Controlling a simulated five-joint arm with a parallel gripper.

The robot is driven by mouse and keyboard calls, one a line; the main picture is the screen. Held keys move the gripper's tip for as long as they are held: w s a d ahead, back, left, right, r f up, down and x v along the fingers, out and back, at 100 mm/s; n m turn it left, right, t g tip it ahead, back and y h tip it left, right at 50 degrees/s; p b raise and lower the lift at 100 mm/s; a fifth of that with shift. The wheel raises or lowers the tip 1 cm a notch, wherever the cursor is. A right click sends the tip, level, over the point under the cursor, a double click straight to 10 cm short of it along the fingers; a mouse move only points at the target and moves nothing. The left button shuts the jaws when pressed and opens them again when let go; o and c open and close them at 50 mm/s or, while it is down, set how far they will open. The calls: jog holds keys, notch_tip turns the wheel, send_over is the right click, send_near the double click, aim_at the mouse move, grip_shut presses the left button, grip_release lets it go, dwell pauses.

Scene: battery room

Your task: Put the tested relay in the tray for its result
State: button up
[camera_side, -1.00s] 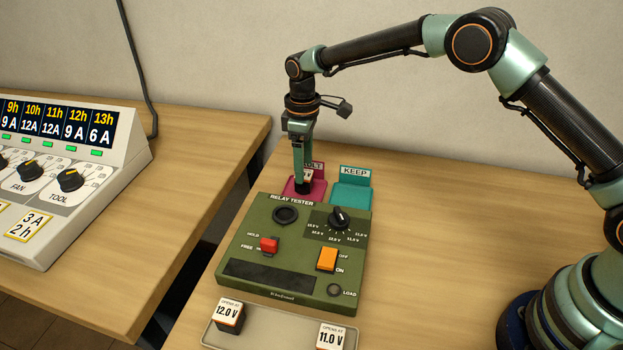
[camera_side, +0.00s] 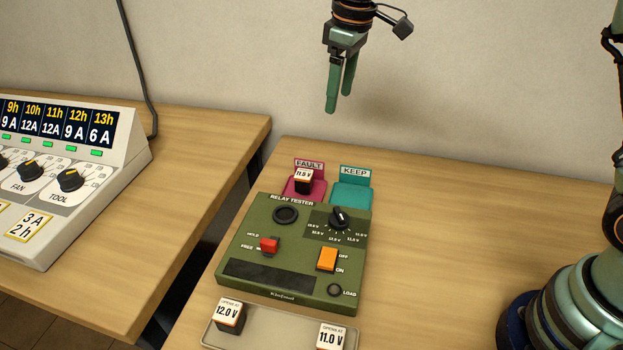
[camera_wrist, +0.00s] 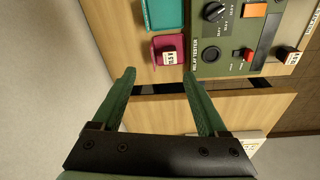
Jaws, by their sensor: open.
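A relay (camera_side: 304,181) with a white label top stands in the magenta FAULT tray (camera_side: 319,190), behind the relay tester. It also shows in the wrist view (camera_wrist: 170,57), inside the magenta tray (camera_wrist: 157,43). The teal KEEP tray (camera_side: 352,196) beside it is empty. My gripper (camera_side: 338,100) is open and empty, high above and behind the trays, apart from the relay. Its two fingers also show spread in the wrist view (camera_wrist: 158,78). The green relay tester (camera_side: 290,270) has an empty round socket (camera_side: 285,214), a red lever and an orange switch.
A grey holder (camera_side: 275,334) at the front has a 12.0 V relay (camera_side: 229,316) and an 11.0 V relay (camera_side: 331,336). A charger panel (camera_side: 60,180) stands on the left table, across a gap. The table right of the tester is clear.

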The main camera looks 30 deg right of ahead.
jog(key=s+d+r+m+t, duration=0.1)
jog(key=s+d+r+m, duration=0.15)
jog(key=s, duration=0.25)
jog(key=s+d+r+m+t, duration=0.1)
jog(key=s+d+r, duration=0.1)
jog(key=s+d, duration=0.3)
jog(key=s+d+f+m+t, duration=0.2)
jog(key=s+f+m, duration=0.1)
jog(key=s, duration=0.7)
jog(key=shift+d, duration=0.1)
dwell(0.4)
